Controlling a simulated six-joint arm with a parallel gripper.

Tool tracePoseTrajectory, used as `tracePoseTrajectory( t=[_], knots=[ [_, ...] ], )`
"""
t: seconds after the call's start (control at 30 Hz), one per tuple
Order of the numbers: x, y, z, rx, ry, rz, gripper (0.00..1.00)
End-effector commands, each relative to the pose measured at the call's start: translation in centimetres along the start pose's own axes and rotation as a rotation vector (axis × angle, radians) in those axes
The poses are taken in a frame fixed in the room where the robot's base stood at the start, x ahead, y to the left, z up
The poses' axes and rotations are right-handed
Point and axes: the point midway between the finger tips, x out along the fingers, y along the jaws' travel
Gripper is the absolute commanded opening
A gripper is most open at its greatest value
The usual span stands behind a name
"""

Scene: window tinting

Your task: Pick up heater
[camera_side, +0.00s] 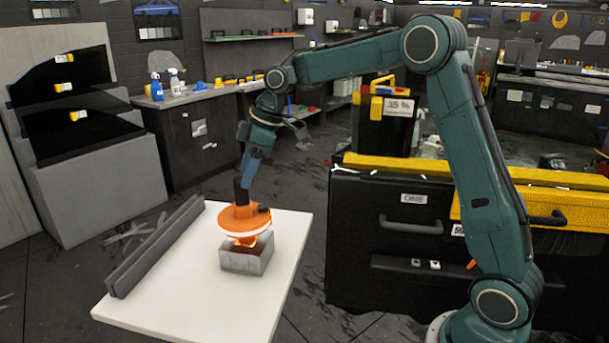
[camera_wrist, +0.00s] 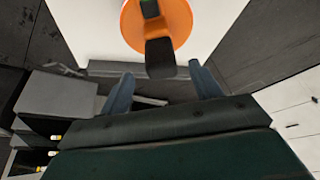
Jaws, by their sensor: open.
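The heater (camera_side: 237,217) is an orange round body with a dark handle. It sits on a grey metal block (camera_side: 245,262) on the white table. In the wrist view, the heater's orange disc (camera_wrist: 181,21) is at the top, its dark handle pointing towards me. My gripper (camera_side: 247,176) is directly above the heater in the side view, pointing down. In the wrist view, my gripper (camera_wrist: 162,70) is open, with one blue finger on each side of the handle's end.
The white table (camera_side: 190,312) is otherwise mostly bare, with a long dark grey rail (camera_side: 155,246) along its left edge. A black cabinet (camera_side: 390,265) with yellow parts on top stands to the right. Dark panels in a grey rack (camera_side: 95,195) stand at the left.

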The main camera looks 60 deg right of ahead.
Motion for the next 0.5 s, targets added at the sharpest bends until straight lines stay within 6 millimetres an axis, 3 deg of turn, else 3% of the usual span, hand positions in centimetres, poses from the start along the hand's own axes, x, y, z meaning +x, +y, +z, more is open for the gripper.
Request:
tracePoseTrajectory(
  t=[0.17,0.5],
  knots=[
    [0.7,-0.1,0.0,0.001,-0.001,-0.002,0.64],
    [4.3,-0.2,-0.1,0.0,-0.002,-0.002,0.64]
  ],
)
